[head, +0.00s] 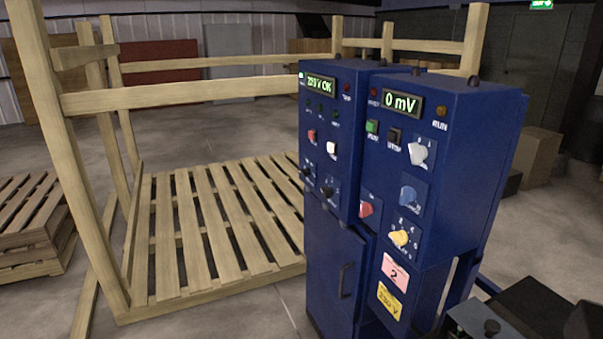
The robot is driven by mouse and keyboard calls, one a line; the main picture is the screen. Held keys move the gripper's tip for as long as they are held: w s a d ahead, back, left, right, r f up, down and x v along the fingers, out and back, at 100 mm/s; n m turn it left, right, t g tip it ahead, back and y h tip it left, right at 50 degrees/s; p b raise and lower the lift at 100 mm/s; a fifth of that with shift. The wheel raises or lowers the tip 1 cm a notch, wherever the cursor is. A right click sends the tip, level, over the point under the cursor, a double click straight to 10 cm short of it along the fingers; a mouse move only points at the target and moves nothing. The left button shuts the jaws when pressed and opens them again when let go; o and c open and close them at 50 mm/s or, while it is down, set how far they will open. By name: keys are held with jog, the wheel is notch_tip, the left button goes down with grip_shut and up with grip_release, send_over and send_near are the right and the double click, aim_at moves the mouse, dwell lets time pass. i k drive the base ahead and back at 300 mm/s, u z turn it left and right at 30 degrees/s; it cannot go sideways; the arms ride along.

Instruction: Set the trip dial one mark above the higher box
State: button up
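A blue control cabinet stands right of centre in the head view, in two upright panels. The right panel (465,150) has a lit green display (402,103) reading 0 mV. Below it are a white dial (418,154), a blue dial (409,196) and a yellow dial (400,238) with marks around it. The lettering is too small to tell which one is the trip dial, and the pointer settings are unclear. No boxes on a conveyor can be made out. My gripper is not in view.
The left panel (345,95) has a lit voltage display, buttons and a door handle (346,281). A pink label (395,272) shows 2. A wooden frame and slatted pallet (215,230) stand left. Dark equipment (500,318) fills the lower right corner. Brown cartons (535,155) stand behind right.

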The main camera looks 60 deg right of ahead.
aim_at(307, 172)
jog(key=u, duration=0.05)
jog(key=i, duration=0.95)
jog(key=z, duration=0.05)
